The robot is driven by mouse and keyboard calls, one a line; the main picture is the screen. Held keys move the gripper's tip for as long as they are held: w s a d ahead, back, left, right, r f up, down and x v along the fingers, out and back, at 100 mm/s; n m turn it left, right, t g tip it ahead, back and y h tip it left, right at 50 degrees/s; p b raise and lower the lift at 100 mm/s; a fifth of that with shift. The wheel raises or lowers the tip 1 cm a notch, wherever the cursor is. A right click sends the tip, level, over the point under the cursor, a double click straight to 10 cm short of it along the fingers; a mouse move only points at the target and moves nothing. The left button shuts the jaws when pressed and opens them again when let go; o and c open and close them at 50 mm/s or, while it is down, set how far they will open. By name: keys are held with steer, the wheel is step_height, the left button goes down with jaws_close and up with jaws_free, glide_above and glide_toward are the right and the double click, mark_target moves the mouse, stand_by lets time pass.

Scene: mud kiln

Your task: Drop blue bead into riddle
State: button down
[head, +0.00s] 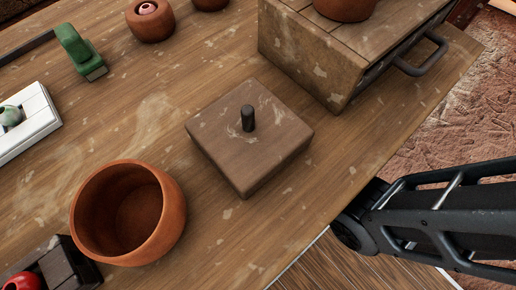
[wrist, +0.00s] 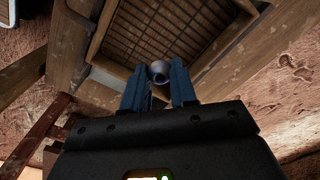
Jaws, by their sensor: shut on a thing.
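In the wrist view my gripper (wrist: 158,88) is shut on a small round bead (wrist: 158,70), which looks grey-blue in the dim light. The bead sits between the two blue fingertips. Beyond it is the riddle (wrist: 190,22), a dark mesh inside a wooden frame. The bead overlaps the mesh's near part in the picture; I cannot tell the height between them. The fingers and gripper body hide what lies directly below. In the head view the bead, riddle and gripper do not show.
In the head view the table holds a clay bowl (head: 168,232), a square wooden block with a dark peg (head: 240,155), a wooden box with a handle (head: 300,60), a green object (head: 78,48) and a white tray (head: 40,125). Bare tabletop lies between them.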

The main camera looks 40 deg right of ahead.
steer(key=shift+f+b, duration=1.95)
steer(key=shift+f, duration=0.2)
steer(key=c, duration=0.8)
jaws_free()
steer(key=shift+r, duration=0.1)
step_height(320, 180, up, 8)
steer(key=p, duration=0.3)
steer(key=shift+a, duration=0.1)
steer(key=shift+s+f, duration=0.1)
steer(key=shift+f, duration=0.1)
